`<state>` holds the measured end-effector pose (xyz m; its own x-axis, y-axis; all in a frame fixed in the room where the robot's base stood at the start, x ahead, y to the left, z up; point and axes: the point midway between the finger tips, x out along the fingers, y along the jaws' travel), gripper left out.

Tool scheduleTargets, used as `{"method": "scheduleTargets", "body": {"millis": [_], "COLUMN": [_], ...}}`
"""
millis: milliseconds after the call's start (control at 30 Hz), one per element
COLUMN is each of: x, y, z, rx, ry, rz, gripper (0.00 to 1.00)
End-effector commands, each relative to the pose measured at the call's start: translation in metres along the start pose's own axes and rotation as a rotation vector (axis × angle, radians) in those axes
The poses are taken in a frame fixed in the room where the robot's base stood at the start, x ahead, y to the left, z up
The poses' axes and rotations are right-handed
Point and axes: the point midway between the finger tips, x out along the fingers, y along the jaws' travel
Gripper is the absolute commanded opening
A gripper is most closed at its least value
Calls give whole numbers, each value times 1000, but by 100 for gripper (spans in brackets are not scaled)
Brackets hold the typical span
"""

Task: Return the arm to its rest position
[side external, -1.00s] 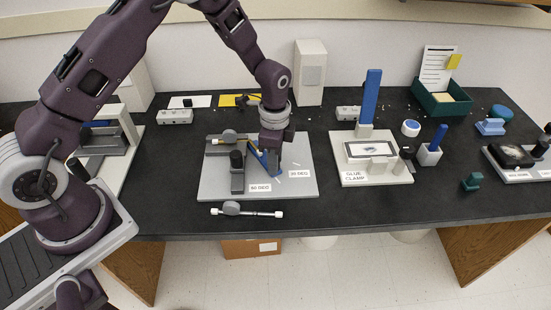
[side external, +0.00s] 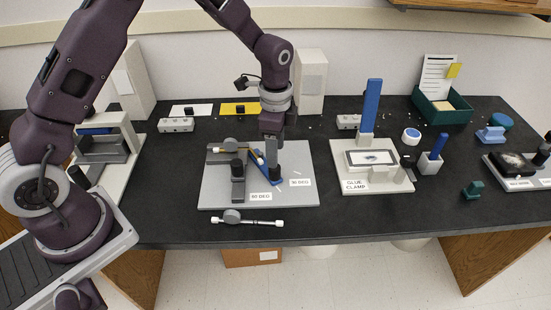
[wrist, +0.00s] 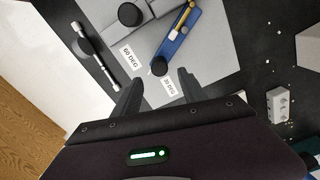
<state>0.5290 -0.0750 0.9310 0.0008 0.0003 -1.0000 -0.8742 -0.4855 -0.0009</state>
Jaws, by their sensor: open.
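My gripper (side external: 271,150) is above the grey angle plate (side external: 300,165), pointing down. In the wrist view my gripper (wrist: 157,90) shows two dark fingers spread apart with nothing between them. Just beyond the fingertips, a blue angled arm (wrist: 183,38) with a black knob (wrist: 159,66) lies on the plate, near the labels "60 DEG" and a second one that is hard to read. In the side view the blue arm (side external: 268,173) is partly hidden by my gripper.
A bar with white ends (side external: 247,221) lies in front of the plate. The glue clamp station (side external: 340,180) with its tall blue handle (side external: 371,104) stands to the right. A white block (side external: 311,80) stands behind. Small pale bits lie scattered on the black bench (side external: 440,205).

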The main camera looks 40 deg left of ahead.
Motion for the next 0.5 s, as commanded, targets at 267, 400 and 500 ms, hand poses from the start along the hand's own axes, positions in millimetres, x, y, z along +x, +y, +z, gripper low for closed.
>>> {"method": "scheduleTargets", "body": {"millis": [267, 400, 500], "x": [-3, -56, -127], "y": [0, 8, 35], "z": [0, 10, 34], "rx": [-2, -105, -280], "ry": [1, 30, 80], "rz": [-1, -55, -123], "gripper": [50, 50, 50]}}
